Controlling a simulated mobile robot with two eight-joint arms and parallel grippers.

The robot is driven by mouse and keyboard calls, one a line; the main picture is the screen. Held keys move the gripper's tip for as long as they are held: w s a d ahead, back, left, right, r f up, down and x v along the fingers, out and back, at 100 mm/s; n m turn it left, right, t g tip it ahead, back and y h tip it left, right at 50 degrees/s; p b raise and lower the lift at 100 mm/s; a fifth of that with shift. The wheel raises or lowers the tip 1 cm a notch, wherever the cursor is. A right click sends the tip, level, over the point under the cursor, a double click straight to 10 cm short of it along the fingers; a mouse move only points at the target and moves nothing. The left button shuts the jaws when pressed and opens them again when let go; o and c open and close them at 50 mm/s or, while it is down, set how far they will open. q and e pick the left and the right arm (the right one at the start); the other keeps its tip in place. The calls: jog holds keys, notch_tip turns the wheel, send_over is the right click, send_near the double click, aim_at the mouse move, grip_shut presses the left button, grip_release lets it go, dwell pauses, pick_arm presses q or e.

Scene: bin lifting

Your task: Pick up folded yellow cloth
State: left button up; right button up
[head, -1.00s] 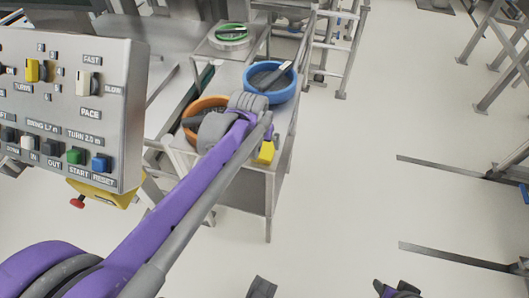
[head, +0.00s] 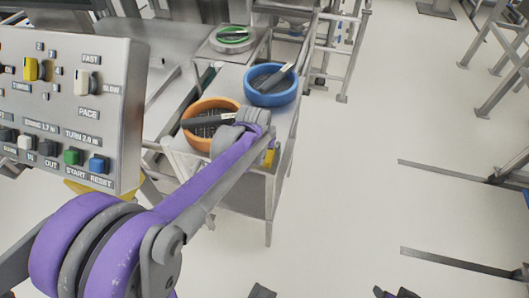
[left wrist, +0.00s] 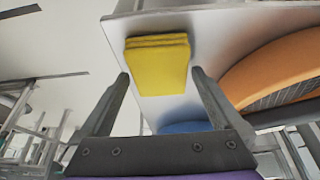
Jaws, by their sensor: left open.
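The folded yellow cloth (left wrist: 158,62) lies on the metal cart's top in the left wrist view, its stacked layers showing along one edge. In the head view only a small part of the cloth (head: 269,158) shows beside my left arm, at the cart's near right corner. My left gripper (left wrist: 160,76) is open, with one finger on either side of the cloth's width and nothing held. Contact with the cloth cannot be told. In the head view my left arm hides its fingers. Dark parts at the bottom edge may be my right gripper, too cropped to read.
A control panel (head: 70,100) stands at left.

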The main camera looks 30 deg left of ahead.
pick_arm(q)
jog(key=shift+f, duration=0.25)
dwell(0.4)
jog(key=c, duration=1.1)
